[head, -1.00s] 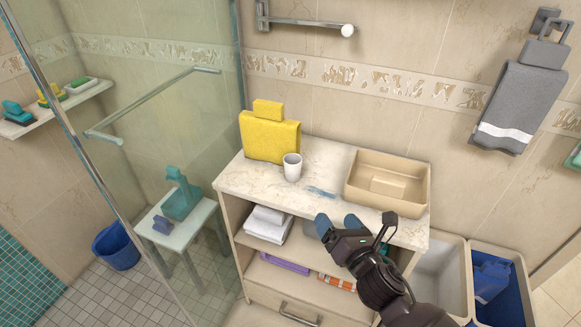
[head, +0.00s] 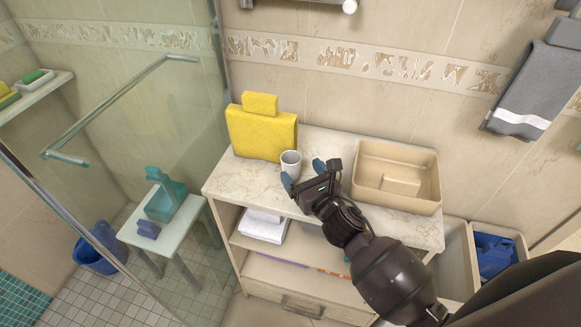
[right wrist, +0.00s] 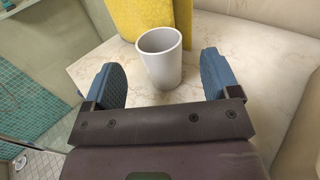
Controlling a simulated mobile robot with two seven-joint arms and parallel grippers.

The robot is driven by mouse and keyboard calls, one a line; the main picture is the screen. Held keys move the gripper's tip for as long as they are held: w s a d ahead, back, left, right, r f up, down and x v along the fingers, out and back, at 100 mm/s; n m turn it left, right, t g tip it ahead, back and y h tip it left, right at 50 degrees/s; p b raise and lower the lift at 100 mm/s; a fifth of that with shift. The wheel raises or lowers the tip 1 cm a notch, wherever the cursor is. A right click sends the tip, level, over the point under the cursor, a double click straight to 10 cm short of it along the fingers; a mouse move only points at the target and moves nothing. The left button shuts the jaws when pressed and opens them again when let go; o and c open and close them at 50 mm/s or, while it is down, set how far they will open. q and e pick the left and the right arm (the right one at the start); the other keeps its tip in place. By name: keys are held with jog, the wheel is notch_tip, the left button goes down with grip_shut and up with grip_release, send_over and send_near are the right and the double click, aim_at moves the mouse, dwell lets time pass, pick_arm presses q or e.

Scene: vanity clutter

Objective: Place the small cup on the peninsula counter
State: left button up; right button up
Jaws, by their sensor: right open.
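The small white cup (head: 291,162) stands upright on the marble-topped counter (head: 240,183), in front of a yellow towel-like item. My right gripper (head: 303,172) is open with its blue fingertips close to the cup, at its near side. In the right wrist view the cup (right wrist: 161,58) stands ahead between the two spread blue fingers (right wrist: 160,80), with a gap on each side. Neither finger appears to touch it. My left gripper is not in view.
A yellow towel-like item (head: 262,133) stands right behind the cup. A beige basin (head: 397,176) sits to the right on the counter. The shower's glass panel (head: 150,110) is at left, with a small stool (head: 130,228) behind it. Open bins stand at right.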

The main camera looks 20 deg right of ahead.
aim_at(296, 166)
jog(key=shift+w+a+f, duration=0.1)
jog(key=shift+w+a, duration=0.1)
jog(key=shift+w, duration=0.75)
jog(key=shift+w+a, duration=0.2)
jog(key=shift+w, duration=0.75)
jog(key=shift+w+a+f, duration=0.1)
jog(key=shift+w+a, duration=0.1)
jog(key=shift+w, duration=0.75)
jog(key=c, duration=1.1)
